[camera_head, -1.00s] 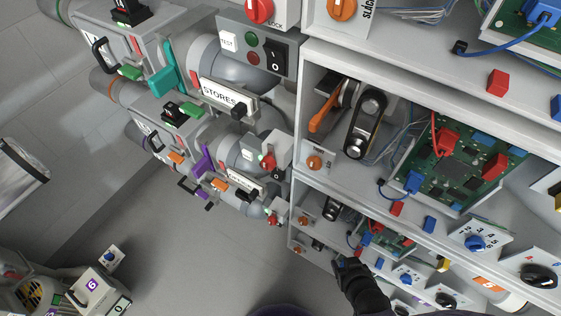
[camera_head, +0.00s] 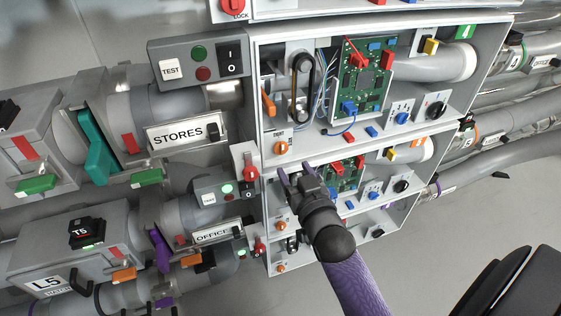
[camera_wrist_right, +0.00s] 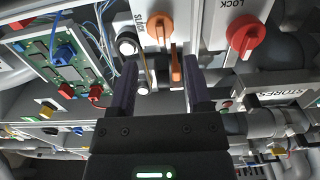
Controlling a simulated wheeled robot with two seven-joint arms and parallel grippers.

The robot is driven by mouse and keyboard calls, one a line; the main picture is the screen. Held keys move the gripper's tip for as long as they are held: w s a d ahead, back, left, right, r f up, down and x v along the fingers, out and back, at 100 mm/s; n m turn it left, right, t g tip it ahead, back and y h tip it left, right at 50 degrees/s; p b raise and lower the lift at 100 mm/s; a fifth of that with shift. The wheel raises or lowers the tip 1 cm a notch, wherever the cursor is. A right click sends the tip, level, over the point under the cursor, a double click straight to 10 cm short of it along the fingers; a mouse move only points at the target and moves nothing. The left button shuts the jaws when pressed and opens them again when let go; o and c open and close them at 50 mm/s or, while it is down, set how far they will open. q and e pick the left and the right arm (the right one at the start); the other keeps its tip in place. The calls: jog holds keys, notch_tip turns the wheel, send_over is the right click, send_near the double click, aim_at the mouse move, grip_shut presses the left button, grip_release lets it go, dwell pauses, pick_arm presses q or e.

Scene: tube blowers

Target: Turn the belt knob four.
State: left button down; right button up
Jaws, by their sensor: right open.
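Several orange knobs sit on the left of the stacked cabinet bays in the head view. The upper one (camera_head: 281,148) is on a white plate whose small label is hard to read, in the bay with a green 4 tag (camera_head: 465,32). Two lower orange knobs (camera_head: 281,223) sit in the bays below. My right gripper (camera_head: 296,174) is open and empty, just below the upper knob. In the right wrist view, an orange knob (camera_wrist_right: 160,27) lies beyond my open fingers (camera_wrist_right: 161,72), beside an orange lever (camera_wrist_right: 176,66). My left gripper is out of view.
A green circuit board (camera_head: 362,80), black belt (camera_head: 301,88) and blue dial (camera_head: 401,118) fill the upper bay. Red LOCK knobs (camera_head: 245,160) and the STORES pipe box (camera_head: 180,136) stand left. Bay shelves and walls are close around my gripper.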

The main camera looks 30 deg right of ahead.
aim_at(283, 151)
jog(key=b+x, duration=0.1)
jog(key=x, duration=0.4)
jog(key=shift+w+f+b, duration=0.25)
jog(key=shift+w+b, duration=0.1)
jog(key=shift+b, duration=0.05)
jog(key=shift+w+d+r, duration=0.15)
jog(key=shift+w, duration=0.45)
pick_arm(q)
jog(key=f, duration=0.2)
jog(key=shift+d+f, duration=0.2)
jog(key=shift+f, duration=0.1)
pick_arm(e)
jog(key=c, duration=0.7)
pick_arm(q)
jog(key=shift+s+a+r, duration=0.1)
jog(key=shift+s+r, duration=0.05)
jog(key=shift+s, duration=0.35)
pick_arm(e)
grip_shut()
